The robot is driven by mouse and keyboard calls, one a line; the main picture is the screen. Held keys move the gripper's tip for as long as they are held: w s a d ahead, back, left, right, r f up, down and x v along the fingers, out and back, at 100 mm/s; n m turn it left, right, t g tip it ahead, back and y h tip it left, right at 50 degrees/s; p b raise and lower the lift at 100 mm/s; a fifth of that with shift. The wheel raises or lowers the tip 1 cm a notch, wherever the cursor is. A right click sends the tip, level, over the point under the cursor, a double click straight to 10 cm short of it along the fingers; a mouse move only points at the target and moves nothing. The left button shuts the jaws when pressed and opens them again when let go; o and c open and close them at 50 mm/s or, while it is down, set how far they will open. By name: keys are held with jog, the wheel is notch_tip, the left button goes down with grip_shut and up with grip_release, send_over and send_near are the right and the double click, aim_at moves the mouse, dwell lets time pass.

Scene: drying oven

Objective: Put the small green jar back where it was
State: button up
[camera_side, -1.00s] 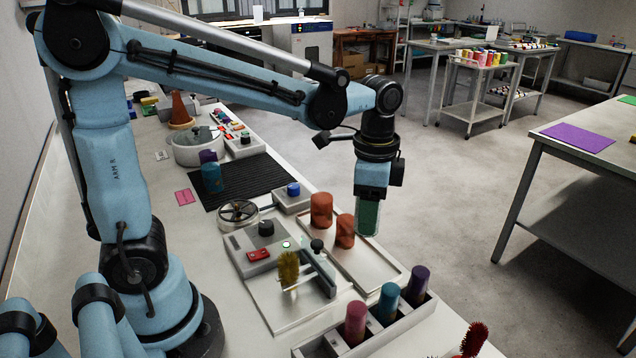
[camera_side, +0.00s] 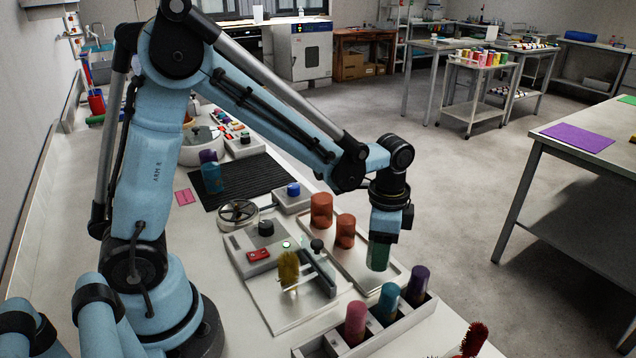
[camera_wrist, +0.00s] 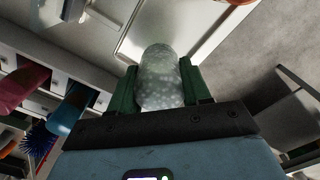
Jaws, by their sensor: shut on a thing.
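My gripper (camera_side: 381,250) is shut on the small green jar (camera_side: 377,260), which hangs upright below it in the side view. The jar is over the near right end of the pale tray (camera_side: 393,279); whether its base touches the tray I cannot tell. In the wrist view the jar's speckled, pale end (camera_wrist: 160,75) sits between the two dark green fingers. Two orange-brown jars, a larger one (camera_side: 321,210) and a smaller one (camera_side: 345,231), stand on the far part of the same tray.
A divided rack with a pink jar (camera_side: 355,322), a teal jar (camera_side: 387,302) and a purple jar (camera_side: 417,284) stands just in front. Left of the tray is a device with a yellow brush-like piece (camera_side: 289,270). Open floor lies to the right.

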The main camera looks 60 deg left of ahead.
jog(key=shift+f, duration=1.1)
jog(key=shift+f, duration=0.15)
jog(key=o, duration=1)
